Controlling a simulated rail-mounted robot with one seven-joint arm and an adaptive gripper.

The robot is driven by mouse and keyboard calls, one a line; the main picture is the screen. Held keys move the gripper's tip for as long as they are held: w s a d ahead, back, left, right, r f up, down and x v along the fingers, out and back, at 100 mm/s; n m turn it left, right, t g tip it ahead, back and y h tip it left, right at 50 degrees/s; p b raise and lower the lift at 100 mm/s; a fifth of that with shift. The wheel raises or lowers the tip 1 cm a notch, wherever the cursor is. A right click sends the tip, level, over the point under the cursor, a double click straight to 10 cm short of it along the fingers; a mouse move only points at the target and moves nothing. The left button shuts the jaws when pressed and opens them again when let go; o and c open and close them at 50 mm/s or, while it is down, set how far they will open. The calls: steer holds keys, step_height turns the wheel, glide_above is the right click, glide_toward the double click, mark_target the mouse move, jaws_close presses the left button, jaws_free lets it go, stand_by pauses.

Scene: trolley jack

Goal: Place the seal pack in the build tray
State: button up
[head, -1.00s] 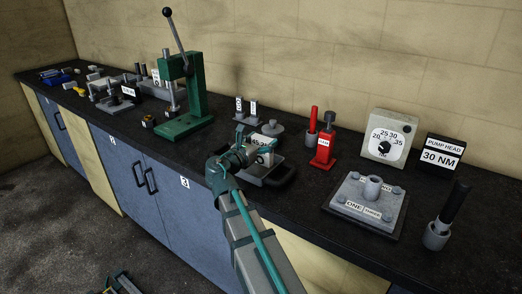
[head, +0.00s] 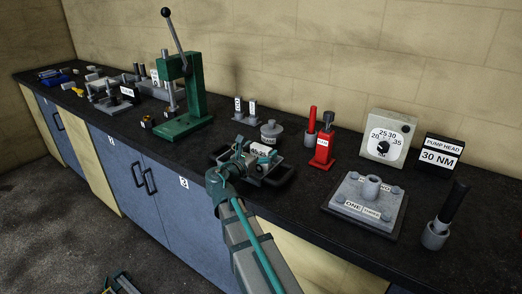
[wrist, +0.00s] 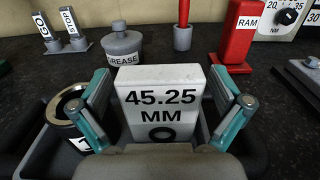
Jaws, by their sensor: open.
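The seal pack (wrist: 162,100) is a white block marked "45.25 MM" that stands upright in the wrist view. It appears to stand in the dark build tray (wrist: 28,165), but its base is hidden by my gripper. My gripper (wrist: 160,88) is open, with one teal finger on each side of the pack and a small gap showing by the fingers. In the head view my gripper (head: 252,156) is low over the tray (head: 280,178), and the pack (head: 262,149) is partly covered by it.
A grease pot (head: 271,131) and two small labelled posts (head: 245,107) stand behind. A red ram (head: 323,150) is to the right, a green press (head: 187,100) to the left.

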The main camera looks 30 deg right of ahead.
steer(key=b+v, duration=0.1)
steer(key=v, duration=1.1)
steer(key=shift+r, duration=0.15)
